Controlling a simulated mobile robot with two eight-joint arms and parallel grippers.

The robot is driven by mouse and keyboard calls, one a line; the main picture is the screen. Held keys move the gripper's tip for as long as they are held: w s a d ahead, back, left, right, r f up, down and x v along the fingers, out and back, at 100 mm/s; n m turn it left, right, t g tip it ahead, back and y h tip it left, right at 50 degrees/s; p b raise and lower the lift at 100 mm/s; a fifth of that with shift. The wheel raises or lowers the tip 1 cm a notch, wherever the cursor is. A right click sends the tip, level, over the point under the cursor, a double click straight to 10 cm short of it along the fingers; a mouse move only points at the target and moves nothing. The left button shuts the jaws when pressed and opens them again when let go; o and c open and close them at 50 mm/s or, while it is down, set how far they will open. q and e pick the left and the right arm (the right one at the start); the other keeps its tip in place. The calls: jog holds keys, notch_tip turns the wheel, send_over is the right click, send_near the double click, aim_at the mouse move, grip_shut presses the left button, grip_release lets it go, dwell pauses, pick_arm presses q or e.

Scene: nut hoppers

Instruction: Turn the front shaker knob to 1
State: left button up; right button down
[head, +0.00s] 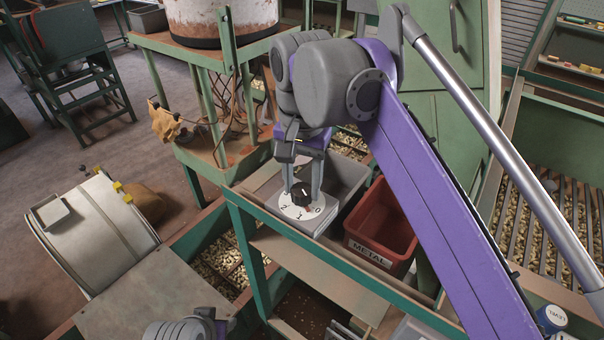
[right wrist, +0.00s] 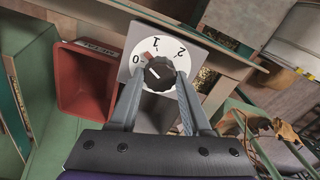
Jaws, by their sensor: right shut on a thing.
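The front shaker knob (head: 301,193) is black and round, on a white dial plate marked 0, 1 and 2. In the right wrist view the knob (right wrist: 158,74) has a short white line slanting to the upper left, roughly towards the stretch between 0 and 1. A red mark lies on the dial between 0 and 1. My right gripper (head: 302,186) comes down from above with one finger on each side of the knob, shut on it. Its fingers also show in the right wrist view (right wrist: 157,88). My left gripper's fingers are not in view.
Green-framed hoppers with nuts (head: 550,225) lie to the right. A tan crumpled cloth or glove (head: 167,124) hangs at the left.

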aim_at(303, 188)
jog(key=m+p, duration=0.1)
jog(key=m, duration=0.2)
jog(key=shift+r+m, duration=0.15)
jog(key=shift+m, duration=0.15)
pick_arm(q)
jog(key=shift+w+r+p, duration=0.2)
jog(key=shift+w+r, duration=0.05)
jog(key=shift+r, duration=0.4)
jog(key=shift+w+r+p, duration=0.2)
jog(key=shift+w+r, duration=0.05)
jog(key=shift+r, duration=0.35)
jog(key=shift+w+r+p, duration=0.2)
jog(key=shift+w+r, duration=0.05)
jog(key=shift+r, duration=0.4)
pick_arm(e)
jog(key=shift+m, duration=1.1)
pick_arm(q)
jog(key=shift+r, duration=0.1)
pick_arm(e)
jog(key=shift+c, duration=1.8)
grip_release()
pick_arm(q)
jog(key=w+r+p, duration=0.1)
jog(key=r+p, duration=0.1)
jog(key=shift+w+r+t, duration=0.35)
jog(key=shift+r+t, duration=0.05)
pick_arm(e)
notch_tip(303, 188, up, 11)
jog(key=shift+f, duration=0.2)
